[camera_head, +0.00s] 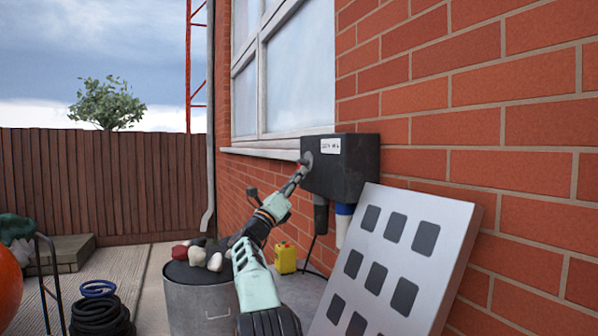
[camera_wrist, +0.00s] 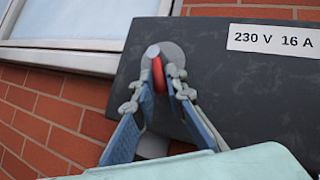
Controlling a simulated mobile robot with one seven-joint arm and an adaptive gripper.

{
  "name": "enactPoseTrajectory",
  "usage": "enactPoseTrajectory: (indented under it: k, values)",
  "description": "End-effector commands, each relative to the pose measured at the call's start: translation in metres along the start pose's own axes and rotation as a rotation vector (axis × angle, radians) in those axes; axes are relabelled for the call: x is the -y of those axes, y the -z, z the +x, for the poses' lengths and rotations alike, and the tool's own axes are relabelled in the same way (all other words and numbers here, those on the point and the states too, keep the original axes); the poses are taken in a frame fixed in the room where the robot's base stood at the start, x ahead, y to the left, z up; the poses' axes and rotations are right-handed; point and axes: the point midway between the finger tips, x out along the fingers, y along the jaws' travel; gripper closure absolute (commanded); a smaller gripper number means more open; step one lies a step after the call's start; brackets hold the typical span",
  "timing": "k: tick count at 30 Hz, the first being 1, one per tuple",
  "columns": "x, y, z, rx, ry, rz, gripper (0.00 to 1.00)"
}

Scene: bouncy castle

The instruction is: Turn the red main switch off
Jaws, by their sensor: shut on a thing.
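The red main switch (camera_wrist: 158,76) shows in the wrist view as a red lever on a round grey base, on the front of a dark box (camera_wrist: 214,62) labelled "230 V 16 A". My gripper (camera_wrist: 163,88) has its two fingers on either side of the red lever and is shut on it. The lever stands roughly upright, tilted slightly. In the head view the dark box (camera_head: 350,168) is mounted on the brick wall, and my gripper (camera_head: 304,162) reaches its left face. The switch itself is hidden there behind the fingers.
A grey panel with dark squares (camera_head: 398,262) leans below the box at right. A metal bin (camera_head: 200,308) with rounded objects on top stands below my arm. A yellow canister (camera_head: 286,258) is by the wall. A window sill (camera_head: 262,154) runs left of the box. Plugs (camera_head: 343,222) hang beneath it.

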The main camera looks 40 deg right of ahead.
Motion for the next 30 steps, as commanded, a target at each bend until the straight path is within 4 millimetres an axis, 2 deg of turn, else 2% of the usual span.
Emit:
enactPoseTrajectory:
  k: [1,7,30]
  values:
    - [0.004,-0.0085,0.0053,0.008,0.011,0.009,1.0]
    - [0.0017,-0.0107,0.0077,0.014,0.039,0.039,1.0]
    - [-0.0013,-0.0024,0.0012,0.026,0.107,0.105,1.0]
